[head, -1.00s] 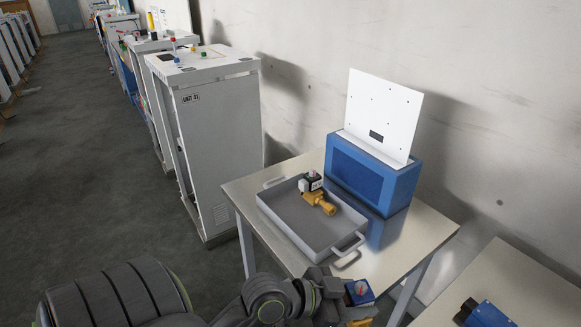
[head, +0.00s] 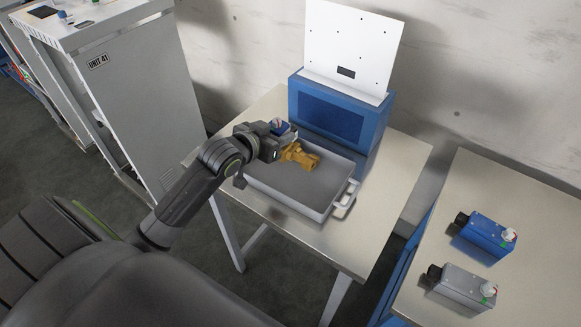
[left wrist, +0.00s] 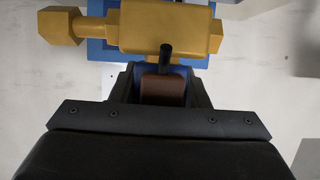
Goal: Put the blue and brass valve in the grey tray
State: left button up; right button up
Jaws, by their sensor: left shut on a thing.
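The blue and brass valve has a blue box top (head: 281,128) and a brass body (head: 303,156). My left gripper (head: 274,146) is shut on it and holds it over the far left part of the grey tray (head: 285,197). I cannot tell whether the valve touches the tray. In the left wrist view the brass body (left wrist: 165,28) lies across the top, beyond the fingers (left wrist: 162,88), with blue parts around it. A white, black and brass valve seen earlier in the tray is not clearly visible now. My right gripper is not in view.
The tray stands on a table (head: 345,245) before a blue box with a white panel (head: 352,50). The tray's near part is bare. A second table at right holds a blue device (head: 486,236) and a grey device (head: 462,287). A grey cabinet (head: 135,90) stands at left.

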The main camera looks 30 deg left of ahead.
pick_arm(q)
jog(key=f, duration=0.5)
jog(key=shift+w+a, duration=0.1)
jog(key=shift+a, duration=0.1)
notch_tip(320, 180, down, 4)
jog(key=shift+r+p, duration=0.15)
jog(key=shift+p, duration=0.25)
jog(key=shift+f, duration=0.4)
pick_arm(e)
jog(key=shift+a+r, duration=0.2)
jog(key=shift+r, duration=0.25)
pick_arm(q)
jog(key=o, duration=1)
jog(key=shift+f, duration=0.2)
jog(key=o, duration=0.4)
jog(key=shift+c, duration=0.2)
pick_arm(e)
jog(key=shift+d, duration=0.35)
pick_arm(q)
jog(key=shift+r, duration=0.1)
